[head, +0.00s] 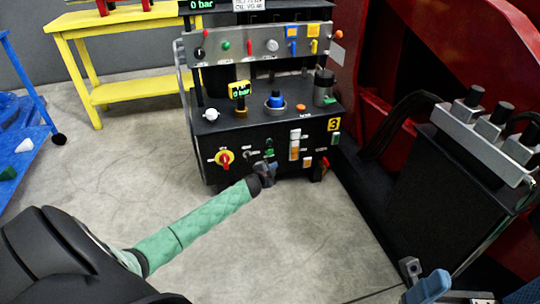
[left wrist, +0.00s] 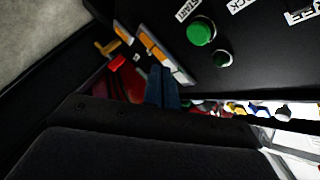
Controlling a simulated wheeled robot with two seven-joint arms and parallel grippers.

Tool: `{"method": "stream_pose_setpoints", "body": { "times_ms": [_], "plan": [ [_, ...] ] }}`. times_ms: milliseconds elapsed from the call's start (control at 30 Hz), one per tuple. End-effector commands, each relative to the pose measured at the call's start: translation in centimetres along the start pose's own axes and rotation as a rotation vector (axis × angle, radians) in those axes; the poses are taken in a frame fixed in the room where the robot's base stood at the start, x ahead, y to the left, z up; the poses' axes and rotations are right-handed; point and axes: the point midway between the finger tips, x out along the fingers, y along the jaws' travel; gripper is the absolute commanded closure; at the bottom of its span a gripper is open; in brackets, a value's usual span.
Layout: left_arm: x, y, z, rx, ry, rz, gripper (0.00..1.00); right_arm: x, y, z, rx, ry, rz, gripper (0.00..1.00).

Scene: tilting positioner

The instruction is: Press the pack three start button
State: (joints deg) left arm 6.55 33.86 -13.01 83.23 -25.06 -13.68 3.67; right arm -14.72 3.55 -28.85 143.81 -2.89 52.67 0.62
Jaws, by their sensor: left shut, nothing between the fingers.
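The black power pack with the yellow number 3 plate (head: 334,124) stands in the middle of the head view. Small green buttons (head: 269,153) sit on its front, partly crowded by my left gripper. In the left wrist view, a round green button (left wrist: 201,32) sits beside a START label (left wrist: 188,9). My left gripper (head: 266,172) is shut and empty, close to the lower front of the pack. Its dark blue fingertips (left wrist: 162,88) appear apart from the green button. My right gripper is not in view.
A black unit with silver valves (head: 480,125) stands at right by a red structure (head: 430,50). A yellow table (head: 120,90) is at back left. Floor in front is clear.

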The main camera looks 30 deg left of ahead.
Motion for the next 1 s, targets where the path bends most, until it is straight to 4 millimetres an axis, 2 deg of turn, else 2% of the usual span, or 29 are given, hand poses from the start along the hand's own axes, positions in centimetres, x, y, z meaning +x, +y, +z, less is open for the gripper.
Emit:
{"method": "stream_pose_setpoints", "body": {
  "times_ms": [200, 500, 1000],
  "plan": [
    [1.9, -1.2, 1.5, 0.001, -0.001, -0.001, 1.00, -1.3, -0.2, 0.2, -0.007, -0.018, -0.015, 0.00],
    [3.5, -2.5, 2.5, -0.001, -0.001, 0.000, 1.00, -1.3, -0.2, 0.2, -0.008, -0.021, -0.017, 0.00],
    [3.8, -2.7, 2.8, 0.000, -0.001, 0.000, 1.00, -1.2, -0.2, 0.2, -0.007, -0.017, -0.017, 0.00]
  ]
}}
